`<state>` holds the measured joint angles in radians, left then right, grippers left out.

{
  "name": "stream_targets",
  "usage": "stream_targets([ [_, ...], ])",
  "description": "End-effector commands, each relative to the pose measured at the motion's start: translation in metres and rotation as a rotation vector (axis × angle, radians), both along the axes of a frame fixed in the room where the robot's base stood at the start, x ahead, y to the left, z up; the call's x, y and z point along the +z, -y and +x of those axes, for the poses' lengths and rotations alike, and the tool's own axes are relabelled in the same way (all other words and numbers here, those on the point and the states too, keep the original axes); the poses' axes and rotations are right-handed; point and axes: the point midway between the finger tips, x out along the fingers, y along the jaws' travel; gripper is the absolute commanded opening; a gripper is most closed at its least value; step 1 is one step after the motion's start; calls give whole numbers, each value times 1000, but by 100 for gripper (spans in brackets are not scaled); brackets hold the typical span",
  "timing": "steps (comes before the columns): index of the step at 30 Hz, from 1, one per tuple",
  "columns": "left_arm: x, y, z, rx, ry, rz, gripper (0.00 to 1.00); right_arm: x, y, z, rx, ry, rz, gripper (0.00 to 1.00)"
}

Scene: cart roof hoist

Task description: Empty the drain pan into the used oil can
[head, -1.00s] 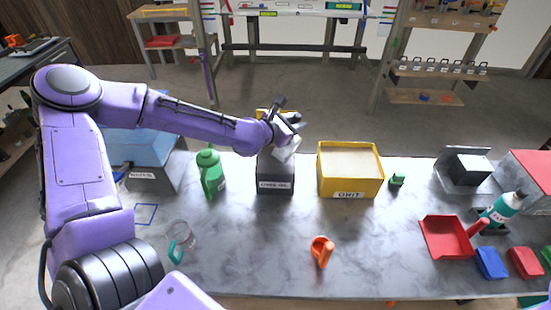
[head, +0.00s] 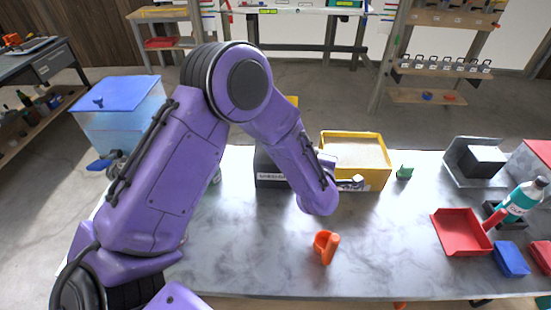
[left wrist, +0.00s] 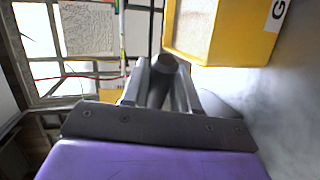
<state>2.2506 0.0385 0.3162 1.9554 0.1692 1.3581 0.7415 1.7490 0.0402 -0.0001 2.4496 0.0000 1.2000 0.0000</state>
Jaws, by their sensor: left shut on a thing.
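The used oil can (head: 268,168), a dark box with a white label on its front, stands at the bench's middle back, partly hidden by my left arm. My left gripper (head: 352,183) is low before the yellow box, right of the can. In the left wrist view my left gripper (left wrist: 160,84) is shut on a dark grey round-ended thing (left wrist: 165,63). I cannot tell whether this is part of the drain pan. I cannot make out the drain pan elsewhere. My right gripper is not in view.
The yellow grit box (head: 378,178) stands right of the can. An orange cup-like thing (head: 325,246) is in front. A red dustpan (head: 460,232), blue tray (head: 511,259) and teal bottle (head: 520,200) are right. A blue-lidded bin (head: 120,95) is left.

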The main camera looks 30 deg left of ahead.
Motion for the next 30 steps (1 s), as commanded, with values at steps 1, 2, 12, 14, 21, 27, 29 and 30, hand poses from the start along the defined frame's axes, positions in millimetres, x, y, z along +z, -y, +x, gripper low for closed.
stream_targets([
  [1,-9,1,1,0,3,34,0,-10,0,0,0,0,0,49],
  [2,-7,0,1,1,3,42,0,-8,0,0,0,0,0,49],
  [12,9,-1,1,2,2,35,0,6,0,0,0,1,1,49],
  [14,16,-1,1,2,2,35,0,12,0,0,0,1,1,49],
  [21,28,0,1,1,1,36,0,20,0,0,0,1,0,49],
  [27,25,-3,-3,-12,0,39,0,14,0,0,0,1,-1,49],
  [29,22,-8,-13,-44,0,45,0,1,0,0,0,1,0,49],
  [30,20,-11,-23,-79,-1,48,0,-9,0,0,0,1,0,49],
])
